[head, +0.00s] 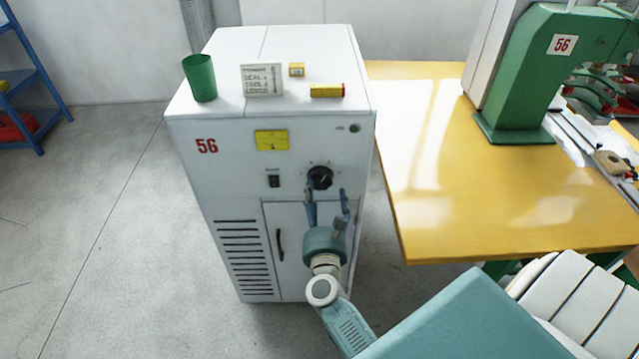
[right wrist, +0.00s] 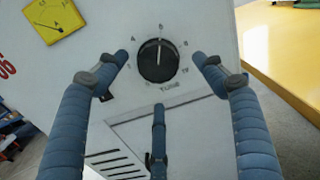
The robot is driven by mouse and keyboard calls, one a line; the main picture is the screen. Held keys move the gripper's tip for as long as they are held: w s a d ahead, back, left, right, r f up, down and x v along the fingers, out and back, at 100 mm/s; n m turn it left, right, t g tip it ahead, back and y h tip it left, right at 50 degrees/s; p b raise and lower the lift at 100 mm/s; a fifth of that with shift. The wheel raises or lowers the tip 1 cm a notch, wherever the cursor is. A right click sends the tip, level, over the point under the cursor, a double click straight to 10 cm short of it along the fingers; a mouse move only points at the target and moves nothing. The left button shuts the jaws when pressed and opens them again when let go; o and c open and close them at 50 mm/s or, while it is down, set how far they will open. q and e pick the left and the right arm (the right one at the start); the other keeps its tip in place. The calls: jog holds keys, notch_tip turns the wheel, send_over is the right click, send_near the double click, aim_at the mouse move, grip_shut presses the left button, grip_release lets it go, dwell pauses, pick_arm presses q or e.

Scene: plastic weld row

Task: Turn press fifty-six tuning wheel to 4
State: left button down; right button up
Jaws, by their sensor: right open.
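The white press cabinet (head: 222,160) bears a red 56 on its front. Its black tuning wheel (head: 320,177) sits on the upper front panel, above the door. In the right wrist view the wheel (right wrist: 158,62) has numbers around it and "Tune" below. Its white pointer line points nearly straight up, to the right of the 4 (right wrist: 133,38). My right gripper (head: 327,190) is open in front of the wheel. In the right wrist view its blue fingertips stand left and right of the wheel, with visible gaps. My left gripper is not in view.
A yellow meter (head: 271,140) and a black switch (head: 273,181) are left of the wheel. A door handle (head: 279,245) is below. A green cup (head: 200,78), a card (head: 261,80) and small boxes stand on top. A yellow table (head: 430,190) with a green machine is at right.

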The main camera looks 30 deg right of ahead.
aim_at(321, 183)
jog(key=x, duration=0.4)
jog(key=shift+w+a, duration=0.15)
jog(key=shift+w+d, duration=0.3)
jog(key=shift+w, duration=0.05)
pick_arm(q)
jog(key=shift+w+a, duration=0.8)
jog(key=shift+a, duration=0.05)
pick_arm(e)
jog(key=c, duration=1.1)
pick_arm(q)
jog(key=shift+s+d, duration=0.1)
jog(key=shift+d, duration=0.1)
